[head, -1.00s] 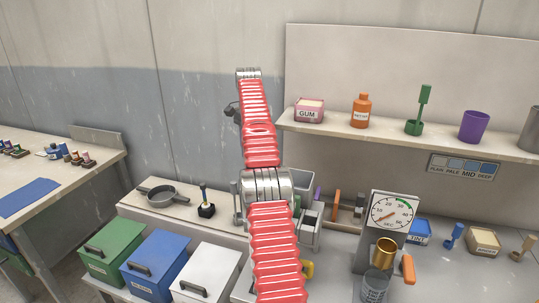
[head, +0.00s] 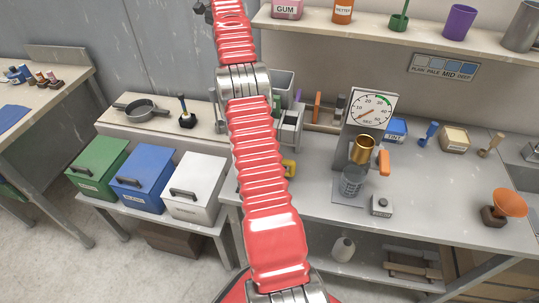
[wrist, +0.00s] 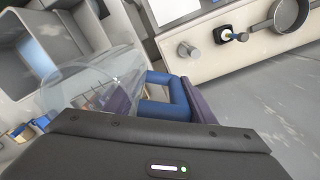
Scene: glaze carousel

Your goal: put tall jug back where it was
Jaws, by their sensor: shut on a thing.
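The tall jug (wrist: 75,82) shows in the wrist view as a large clear, see-through body with a blue handle (wrist: 160,108). My gripper (wrist: 160,92) is shut on the blue handle, with a dark purple finger on either side of it. The jug looks tilted in this view, and its base is hidden behind my gripper's dark housing. In the head view the jug cannot be made out. My arm runs up out of the top of that picture.
The wall shelf (head: 420,42) holds a purple cup (head: 459,22) and several other items. Below are a dial (head: 371,110), a brass cup (head: 362,149) and an orange funnel (head: 509,203). Lidded boxes, including a white one (head: 195,185), stand left. A pan (head: 138,108) lies on the ledge.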

